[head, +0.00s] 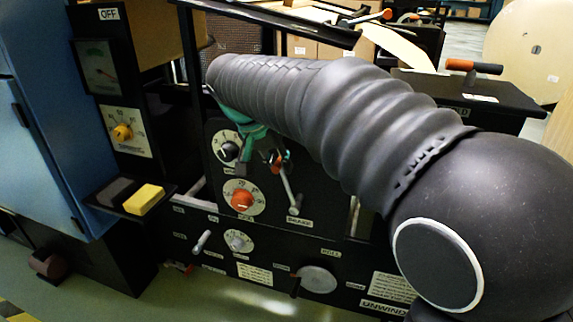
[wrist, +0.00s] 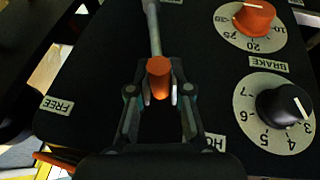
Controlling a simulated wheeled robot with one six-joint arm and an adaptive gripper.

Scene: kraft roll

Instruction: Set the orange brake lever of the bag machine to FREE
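The brake lever has a grey metal shaft (wrist: 152,30) and an orange grip end (wrist: 159,78). In the wrist view the shaft comes down from the top edge, and the orange end lies between the FREE label (wrist: 63,105) at left and a partly hidden "HO" label (wrist: 214,143) at right. My gripper (wrist: 160,92) has its fingers drawn in on both sides of the orange end and looks shut on it. In the head view the shaft (head: 290,190) rises from the black panel to my gripper (head: 273,160), with my arm partly covering the area above.
An orange dial (wrist: 246,20) and a black dial (wrist: 284,107) sit right of the lever in the wrist view. In the head view, a yellow block (head: 144,199) is on a ledge at left. A large roll (head: 530,50) stands at the upper right.

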